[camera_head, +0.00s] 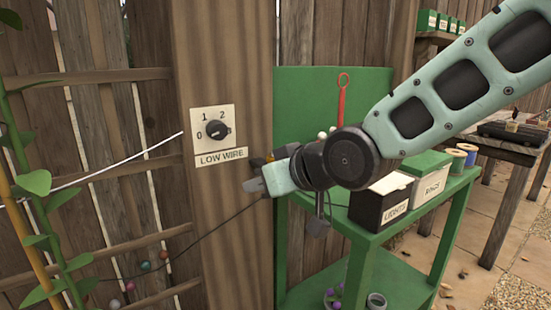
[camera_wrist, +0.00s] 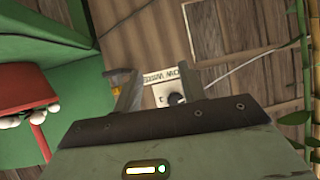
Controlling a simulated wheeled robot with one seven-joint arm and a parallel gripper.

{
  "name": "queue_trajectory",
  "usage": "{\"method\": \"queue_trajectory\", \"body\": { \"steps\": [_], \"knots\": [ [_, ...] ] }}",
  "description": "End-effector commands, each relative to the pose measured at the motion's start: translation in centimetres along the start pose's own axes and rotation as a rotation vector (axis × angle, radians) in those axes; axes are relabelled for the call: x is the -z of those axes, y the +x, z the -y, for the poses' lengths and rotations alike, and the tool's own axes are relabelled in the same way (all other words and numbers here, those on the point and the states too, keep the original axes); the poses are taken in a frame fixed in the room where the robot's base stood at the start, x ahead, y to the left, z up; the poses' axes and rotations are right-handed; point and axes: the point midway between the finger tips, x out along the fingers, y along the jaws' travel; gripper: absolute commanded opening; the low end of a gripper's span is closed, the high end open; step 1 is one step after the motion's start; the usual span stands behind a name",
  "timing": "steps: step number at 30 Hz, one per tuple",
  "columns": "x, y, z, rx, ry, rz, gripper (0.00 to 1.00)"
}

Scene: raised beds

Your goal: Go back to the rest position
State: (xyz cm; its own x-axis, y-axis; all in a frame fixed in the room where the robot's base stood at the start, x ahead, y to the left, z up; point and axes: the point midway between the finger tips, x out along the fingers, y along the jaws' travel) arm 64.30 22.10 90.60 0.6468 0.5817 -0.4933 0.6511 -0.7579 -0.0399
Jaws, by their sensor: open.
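My gripper (camera_head: 262,178) is open and empty in the head view, with its fingers pointing left toward the wooden post. It is just right of the white switch plate (camera_head: 226,115), which carries a black knob (camera_head: 217,129), the marks 0, 1 and 2, and the label "LOW WIRE". The knob's exact pointing is hard to read. In the wrist view, my gripper's fingers (camera_wrist: 158,92) stand apart, and the plate (camera_wrist: 167,83) and knob (camera_wrist: 175,99) show between and beyond them. I cannot tell the exact gap between fingers and plate.
A green shelf unit (camera_head: 362,255) stands right of the post, bearing a black "LIGHTS" box (camera_head: 382,207) and a "RINGS" box (camera_head: 429,186). A red-handled tool (camera_head: 342,95) is behind my arm. A leafy plant (camera_head: 40,185) climbs at left. A wooden table (camera_head: 500,150) stands at far right.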

Motion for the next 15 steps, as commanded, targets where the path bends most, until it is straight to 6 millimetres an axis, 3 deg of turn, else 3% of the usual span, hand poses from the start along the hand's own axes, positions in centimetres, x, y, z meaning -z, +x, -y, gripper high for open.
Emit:
{"method": "queue_trajectory", "body": {
  "steps": [1,3,6,9,15],
  "knots": [
    [-3.2,-1.5,0.7,-0.004,-0.001,0.115,0.41],
    [-7.7,-3.7,1.3,-0.011,0.003,0.281,0.41],
    [-13.2,-7.3,2.1,-0.017,0.009,0.489,0.41],
    [-17.4,-10.7,2.7,-0.021,0.016,0.656,0.41],
    [-23.6,-17.1,3.7,-0.022,0.028,0.926,0.41]
  ]
}}
